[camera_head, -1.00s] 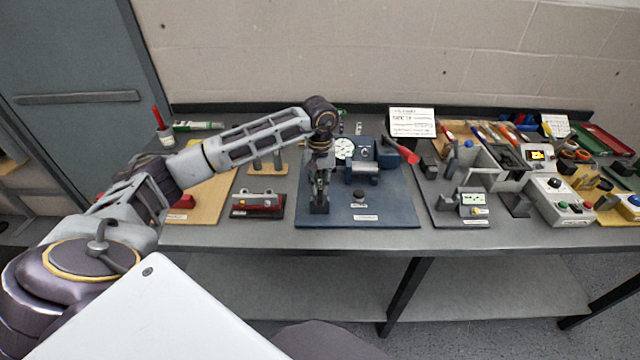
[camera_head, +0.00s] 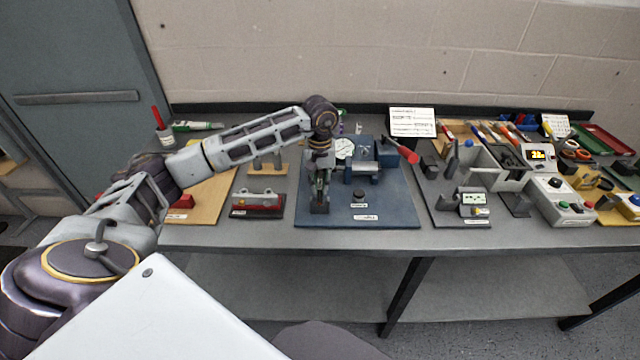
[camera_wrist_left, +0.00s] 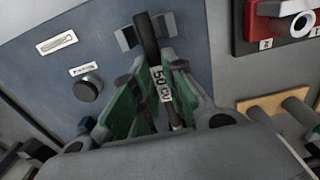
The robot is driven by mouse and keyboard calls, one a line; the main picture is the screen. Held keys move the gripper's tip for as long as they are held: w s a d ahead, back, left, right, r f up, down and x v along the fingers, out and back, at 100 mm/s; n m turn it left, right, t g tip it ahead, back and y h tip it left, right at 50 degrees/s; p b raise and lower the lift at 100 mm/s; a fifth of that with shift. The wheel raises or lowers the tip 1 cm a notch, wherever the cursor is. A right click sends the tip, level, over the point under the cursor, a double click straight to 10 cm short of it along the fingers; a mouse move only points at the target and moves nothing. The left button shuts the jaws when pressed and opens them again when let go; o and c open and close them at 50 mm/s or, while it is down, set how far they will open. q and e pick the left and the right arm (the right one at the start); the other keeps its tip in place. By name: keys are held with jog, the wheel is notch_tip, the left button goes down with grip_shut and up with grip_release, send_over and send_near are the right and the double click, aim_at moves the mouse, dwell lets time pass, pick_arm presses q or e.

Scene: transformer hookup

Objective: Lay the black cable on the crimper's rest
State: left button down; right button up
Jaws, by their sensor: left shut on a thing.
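My left gripper (camera_head: 320,188) points down over the front left of the blue crimper board (camera_head: 290,222). In the left wrist view its green-padded fingers (camera_wrist_left: 160,95) are shut on the black cable (camera_wrist_left: 148,38), which carries a white label with dark print. The cable's far end lies over a grey notched block (camera_wrist_left: 126,38), which looks like the rest; I cannot tell whether it bears on it. That block (camera_head: 319,208) also shows just below the fingers in the head view. The crimper (camera_head: 362,172) with its red-ended handle (camera_head: 408,155) stands further back. My right gripper is out of view.
A red-and-grey fixture (camera_head: 258,205) stands close left of the board. A black knob (camera_head: 358,195) sits on the board to the right. A grey board with fixtures (camera_head: 450,218) lies further right. The blue board's front right is clear.

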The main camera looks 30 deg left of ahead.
pick_arm(q)
jog(key=shift+f+b, duration=0.3)
jog(key=shift+b, duration=0.05)
dwell(0.6)
jog(key=c, duration=1.4)
grip_release()
jog(key=shift+r, duration=0.1)
jog(key=shift+r+p, duration=1.7)
jog(key=shift+r, duration=1.75)
